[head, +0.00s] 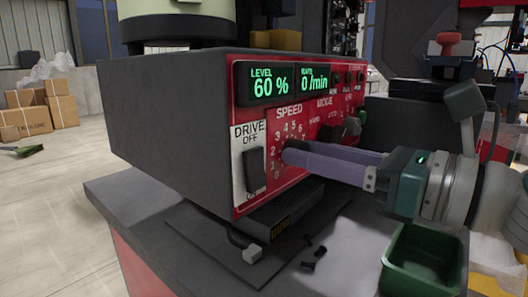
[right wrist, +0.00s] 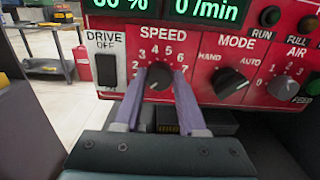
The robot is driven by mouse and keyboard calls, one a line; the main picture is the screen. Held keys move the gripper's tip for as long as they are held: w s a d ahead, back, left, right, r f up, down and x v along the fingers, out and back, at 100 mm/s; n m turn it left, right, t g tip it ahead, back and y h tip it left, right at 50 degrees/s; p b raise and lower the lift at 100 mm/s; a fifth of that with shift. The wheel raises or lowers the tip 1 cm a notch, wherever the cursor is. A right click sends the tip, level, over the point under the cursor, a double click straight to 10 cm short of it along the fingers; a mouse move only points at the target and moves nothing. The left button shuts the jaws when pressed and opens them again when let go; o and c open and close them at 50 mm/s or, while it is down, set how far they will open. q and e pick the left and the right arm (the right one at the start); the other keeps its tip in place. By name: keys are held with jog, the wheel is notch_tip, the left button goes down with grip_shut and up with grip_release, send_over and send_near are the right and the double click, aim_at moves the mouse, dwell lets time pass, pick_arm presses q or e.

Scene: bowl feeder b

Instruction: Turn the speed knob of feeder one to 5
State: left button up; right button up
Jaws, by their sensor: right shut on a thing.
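The red control panel (head: 243,195) of the feeder carries a SPEED dial numbered up to 7. In the right wrist view the dark speed knob (right wrist: 159,76) sits under the SPEED label. My right gripper (right wrist: 158,85) has one finger on each side of this knob and is shut on it. In the head view the right gripper (head: 290,153) reaches in from the right, and its fingers hide most of the knob. I cannot tell for certain which number the knob points at. My left gripper is not in view.
A black drive switch (right wrist: 107,70) is left of the knob, and the black mode knob (right wrist: 229,80) is right of it. Displays above read level 60 % (head: 267,83) and rate 0 /min (head: 314,84). A green tray (head: 424,258) is below my right arm.

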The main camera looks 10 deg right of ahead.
grip_shut()
